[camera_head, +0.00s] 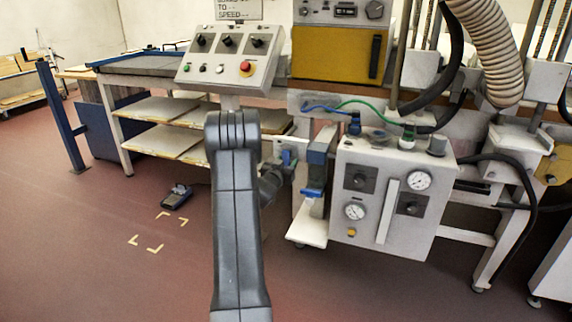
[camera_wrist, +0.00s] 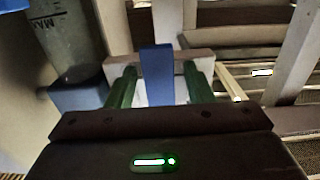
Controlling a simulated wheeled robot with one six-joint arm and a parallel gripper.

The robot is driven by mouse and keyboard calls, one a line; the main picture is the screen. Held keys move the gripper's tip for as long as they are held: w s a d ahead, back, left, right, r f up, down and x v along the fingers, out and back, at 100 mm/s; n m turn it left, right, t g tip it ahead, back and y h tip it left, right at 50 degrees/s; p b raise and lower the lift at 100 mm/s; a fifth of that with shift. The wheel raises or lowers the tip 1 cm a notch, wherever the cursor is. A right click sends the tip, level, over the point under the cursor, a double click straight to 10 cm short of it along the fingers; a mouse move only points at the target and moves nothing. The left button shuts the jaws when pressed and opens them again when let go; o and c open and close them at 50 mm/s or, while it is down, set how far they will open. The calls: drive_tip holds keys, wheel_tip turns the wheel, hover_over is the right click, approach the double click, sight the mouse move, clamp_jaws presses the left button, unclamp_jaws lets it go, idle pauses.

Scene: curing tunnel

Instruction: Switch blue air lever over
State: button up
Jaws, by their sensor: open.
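The blue air lever (camera_wrist: 157,75) stands upright in the middle of the wrist view, in front of a pale fitting. My gripper (camera_wrist: 160,88) is open, with one green finger on each side of the lever and a visible gap to each. Whether the lever reaches fully between the fingertips in depth is hard to tell. In the head view the blue lever (camera_head: 287,157) is small and partly hidden by my gripper (camera_head: 284,168), just left of the air unit.
A grey cylindrical body (camera_wrist: 65,35) with a blue collar (camera_wrist: 80,97) stands close on the left in the wrist view. In the head view the gauge box (camera_head: 388,195) is to the right. The floor at left is mostly clear.

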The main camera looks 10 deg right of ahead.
sight(298, 151)
drive_tip(key=shift+c, duration=0.5)
clamp_jaws()
drive_tip(key=shift+d+r+n+p, duration=0.1)
drive_tip(key=shift+n+p, duration=0.2)
drive_tip(key=n, duration=0.1)
drive_tip(key=n+p, duration=0.1)
drive_tip(key=d+n+p, duration=0.1)
drive_tip(key=shift+s+r+n, duration=0.2)
drive_tip(key=shift+s+n, duration=0.15)
drive_tip(key=shift+n, duration=0.05)
drive_tip(key=n+p, duration=0.2)
drive_tip(key=n, duration=0.1)
drive_tip(key=n+p, duration=0.1)
drive_tip(key=shift+s+d+r+n, duration=0.25)
drive_tip(key=shift+d+r+n, duration=0.05)
drive_tip(key=shift+d+r, duration=0.1)
drive_tip(key=n, duration=0.1)
drive_tip(key=n+p, duration=0.1)
drive_tip(key=n, duration=0.1)
drive_tip(key=r+n+p, duration=0.1)
drive_tip(key=shift+s+d, duration=0.2)
drive_tip(key=shift+d, duration=0.05)
drive_tip(key=shift+d+r+n+p, duration=0.1)
drive_tip(key=shift+r+n+p, duration=0.15)
drive_tip(key=shift+n+p, duration=0.7)
drive_tip(key=shift+r+n+p, duration=0.2)
drive_tip(key=shift+n, duration=1.35)
